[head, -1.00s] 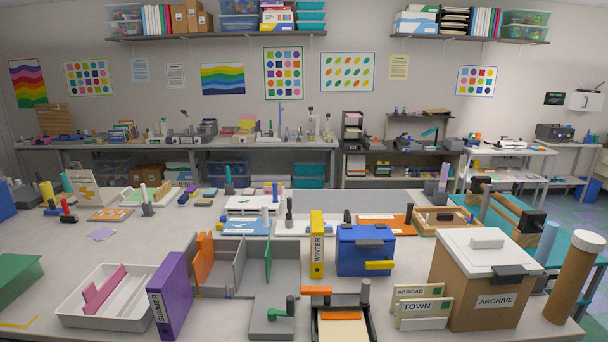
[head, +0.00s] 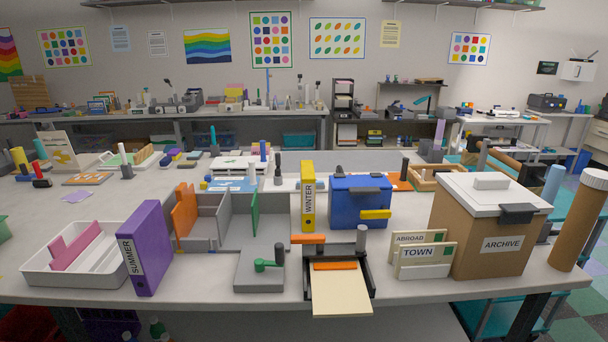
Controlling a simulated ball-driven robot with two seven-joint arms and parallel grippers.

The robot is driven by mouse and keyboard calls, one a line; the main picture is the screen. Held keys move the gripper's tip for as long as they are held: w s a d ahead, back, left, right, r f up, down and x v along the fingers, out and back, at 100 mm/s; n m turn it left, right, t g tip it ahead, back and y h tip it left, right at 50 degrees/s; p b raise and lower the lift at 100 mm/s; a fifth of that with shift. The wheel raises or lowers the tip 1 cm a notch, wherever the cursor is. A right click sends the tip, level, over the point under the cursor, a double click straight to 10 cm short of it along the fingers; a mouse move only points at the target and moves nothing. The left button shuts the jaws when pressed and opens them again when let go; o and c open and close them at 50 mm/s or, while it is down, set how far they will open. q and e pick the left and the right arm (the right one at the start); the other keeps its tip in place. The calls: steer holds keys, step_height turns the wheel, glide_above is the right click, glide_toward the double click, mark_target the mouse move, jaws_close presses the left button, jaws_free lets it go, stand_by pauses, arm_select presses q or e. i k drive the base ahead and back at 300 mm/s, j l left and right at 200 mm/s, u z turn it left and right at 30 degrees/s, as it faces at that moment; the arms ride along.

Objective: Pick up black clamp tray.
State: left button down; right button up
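The black clamp tray (head: 367,272) stands at the front edge of the table, right of the middle in the head view. It has a dark frame, an orange bar (head: 334,266) across it and a grey upright post (head: 361,238) at its back right. A cream sheet (head: 341,296) lies under the bar and sticks out over the table's front edge. A second orange piece (head: 308,239) shows at its back left. Neither of my grippers is in view, and nothing is touching the tray.
Right are the TOWN card (head: 424,259) and ARCHIVE box (head: 479,235). Some bare tabletop (head: 396,288) shows at front right.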

mark_target(357, 248)
steer(key=i+l+u, duration=0.1)
steer(key=l, duration=0.25)
steer(key=i+l, duration=0.15)
steer(key=l, duration=0.15)
steer(key=i+l+u, duration=0.15)
steer(key=l, duration=0.2)
steer(key=i+l+u, duration=0.1)
steer(key=l, duration=0.25)
steer(key=i+l, duration=0.1)
steer(key=l, duration=0.25)
steer(key=u, duration=0.05)
